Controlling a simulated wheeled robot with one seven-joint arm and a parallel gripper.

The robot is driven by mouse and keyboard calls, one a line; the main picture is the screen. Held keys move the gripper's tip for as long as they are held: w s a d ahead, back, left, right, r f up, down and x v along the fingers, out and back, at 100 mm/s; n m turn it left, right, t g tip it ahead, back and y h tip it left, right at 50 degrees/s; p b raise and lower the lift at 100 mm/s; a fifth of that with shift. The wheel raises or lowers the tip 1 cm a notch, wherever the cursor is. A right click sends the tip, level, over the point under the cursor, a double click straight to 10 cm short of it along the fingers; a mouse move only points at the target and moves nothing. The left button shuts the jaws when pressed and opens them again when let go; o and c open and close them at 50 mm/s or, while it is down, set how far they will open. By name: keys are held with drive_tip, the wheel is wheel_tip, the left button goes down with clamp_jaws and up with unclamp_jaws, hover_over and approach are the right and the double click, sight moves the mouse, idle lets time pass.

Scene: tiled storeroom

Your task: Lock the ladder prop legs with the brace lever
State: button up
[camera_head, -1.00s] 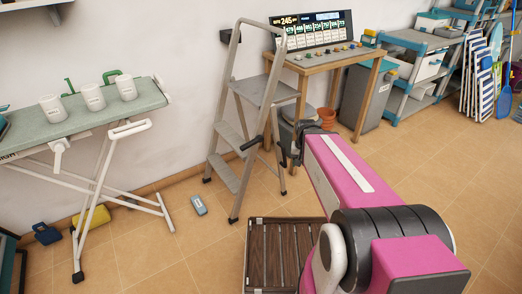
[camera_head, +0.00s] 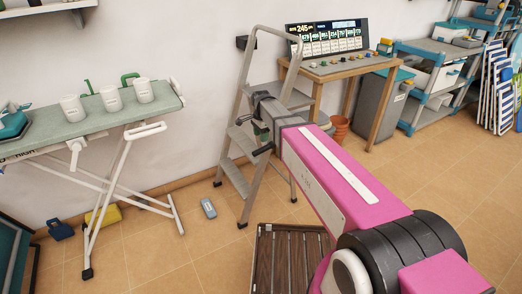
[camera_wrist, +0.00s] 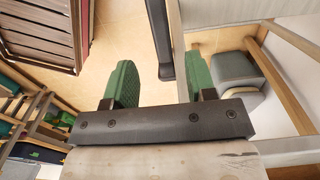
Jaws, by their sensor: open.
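The grey stepladder (camera_head: 229,172) stands open against the wall side, left of my arm in the head view. A dark lever handle (camera_head: 263,150) sticks out from its front leg, just below my gripper. My gripper (camera_head: 258,128) is at the ladder's side, below the top step, and partly hidden by my arm. In the wrist view my gripper (camera_wrist: 160,85) is open, with two green pads apart. A dark bar (camera_wrist: 160,40), seemingly the lever, ends between the pads without visible contact. A pale ladder rail (camera_wrist: 178,50) runs beside it.
A wooden slatted crate (camera_head: 290,260) stands on the floor in front of the ladder. An ironing board (camera_head: 90,125) with several white cups is at left. A wooden table (camera_head: 345,65) with a control panel and a grey bin (camera_head: 375,105) are behind.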

sight(261, 149)
wheel_tip(261, 149, down, 8)
drive_tip(key=shift+f, duration=0.25)
